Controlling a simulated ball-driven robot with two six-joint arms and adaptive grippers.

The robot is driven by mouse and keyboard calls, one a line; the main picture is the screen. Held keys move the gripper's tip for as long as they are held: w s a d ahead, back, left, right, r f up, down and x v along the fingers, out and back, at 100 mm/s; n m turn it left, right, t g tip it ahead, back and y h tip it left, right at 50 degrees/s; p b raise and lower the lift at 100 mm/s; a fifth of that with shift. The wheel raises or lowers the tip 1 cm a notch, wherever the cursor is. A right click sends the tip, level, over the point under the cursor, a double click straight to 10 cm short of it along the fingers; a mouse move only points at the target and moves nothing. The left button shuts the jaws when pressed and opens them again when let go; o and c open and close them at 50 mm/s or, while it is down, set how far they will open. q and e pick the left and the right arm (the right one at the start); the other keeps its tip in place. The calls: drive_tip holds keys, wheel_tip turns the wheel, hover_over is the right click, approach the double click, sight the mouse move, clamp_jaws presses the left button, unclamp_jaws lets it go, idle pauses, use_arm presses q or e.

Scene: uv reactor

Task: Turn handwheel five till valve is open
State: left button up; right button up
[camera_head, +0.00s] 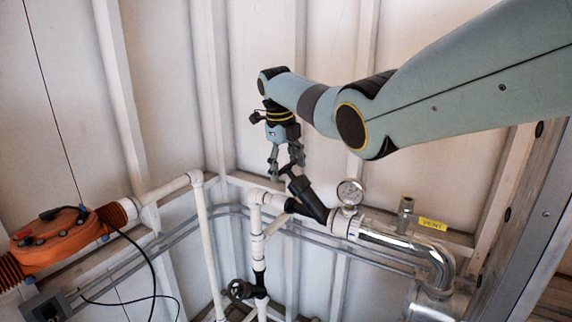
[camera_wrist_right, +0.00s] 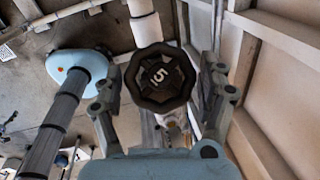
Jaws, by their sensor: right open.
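Handwheel five (camera_wrist_right: 160,78) is a dark, lobed wheel marked with a white 5, facing the right wrist view. In the head view its black valve (camera_head: 308,198) slants up from the white pipe, and the wheel (camera_head: 288,171) at its upper end is partly hidden by the fingers. My right gripper (camera_head: 286,160) is open just above the wheel. In the right wrist view its fingers (camera_wrist_right: 160,92) stand on either side of the wheel, with gaps visible; I cannot see contact. My left gripper is not in view.
A pressure gauge (camera_head: 350,192) and shiny metal pipe (camera_head: 400,243) lie right of the valve. Another black handwheel (camera_head: 240,290) sits lower on the pipework. An orange unit (camera_head: 55,240) with cables is at left. White ribbed walls (camera_head: 165,90) stand close behind.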

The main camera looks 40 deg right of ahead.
drive_tip(key=shift+f, duration=0.15)
drive_tip(key=c, duration=0.8)
drive_tip(key=shift+d, duration=0.1)
drive_tip(key=n+y+b, duration=0.1)
drive_tip(key=b, duration=0.3)
drive_tip(key=n+y+b, duration=0.1)
drive_tip(key=n+b, duration=0.1)
drive_tip(key=b, duration=0.3)
drive_tip(key=shift+w+f+g+y, duration=0.1)
drive_tip(key=shift+f+g+y, duration=0.1)
drive_tip(key=shift+g+y, duration=0.15)
drive_tip(key=shift+r+y+b, duration=0.15)
drive_tip(key=shift+y+b, duration=0.1)
drive_tip(key=shift+b, duration=0.3)
drive_tip(key=shift+r, duration=0.1)
drive_tip(key=o, duration=0.8)
